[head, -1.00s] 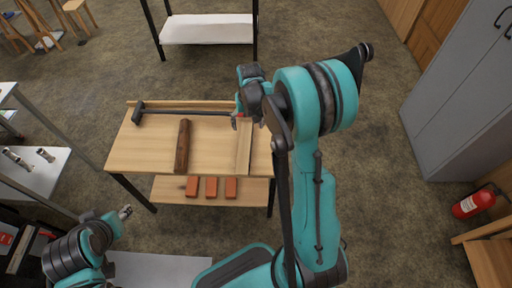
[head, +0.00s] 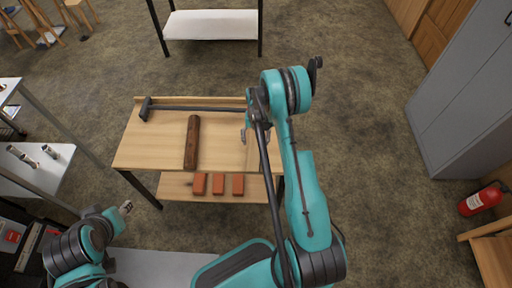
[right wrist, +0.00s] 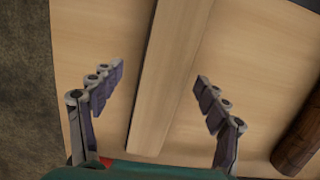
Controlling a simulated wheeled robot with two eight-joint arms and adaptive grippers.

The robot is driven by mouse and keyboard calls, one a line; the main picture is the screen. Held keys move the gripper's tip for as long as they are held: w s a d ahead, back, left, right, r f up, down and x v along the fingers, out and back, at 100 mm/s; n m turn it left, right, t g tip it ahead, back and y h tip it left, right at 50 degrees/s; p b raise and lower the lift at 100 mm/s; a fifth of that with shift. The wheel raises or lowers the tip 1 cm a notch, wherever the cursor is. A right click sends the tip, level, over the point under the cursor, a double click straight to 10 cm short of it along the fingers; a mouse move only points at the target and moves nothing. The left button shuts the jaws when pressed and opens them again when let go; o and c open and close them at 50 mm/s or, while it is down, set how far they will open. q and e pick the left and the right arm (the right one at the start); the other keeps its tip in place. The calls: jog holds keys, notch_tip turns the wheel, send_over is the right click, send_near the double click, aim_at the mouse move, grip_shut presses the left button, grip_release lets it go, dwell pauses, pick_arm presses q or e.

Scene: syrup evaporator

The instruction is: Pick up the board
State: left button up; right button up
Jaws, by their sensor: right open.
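The board is a long pale wooden plank. It lies flat on the wooden table (head: 155,145) near its right end, and in the head view it is partly covered by my right arm. In the right wrist view the board (right wrist: 172,75) runs lengthwise between the two fingers. My right gripper (right wrist: 160,72) is open and empty, with one finger on each side of the board, apart from it. In the head view the right gripper (head: 245,134) is over the table's right part, partly hidden by its arm. My left gripper (head: 125,208) is low at left, too small to judge.
A dark brown log (head: 191,142) lies left of the board. A long-handled hammer (head: 195,108) lies along the table's back edge. Several orange bricks (head: 218,184) sit on the lower shelf. A grey cabinet (head: 465,100) and a fire extinguisher (head: 484,200) stand at right, with clear floor between.

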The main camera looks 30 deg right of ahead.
jog(key=shift+f, duration=0.95)
jog(key=shift+a+r, duration=0.1)
jog(key=shift+c, duration=0.3)
jog(key=shift+w, duration=0.1)
jog(key=c, duration=1.4)
jog(key=shift+r, duration=0.15)
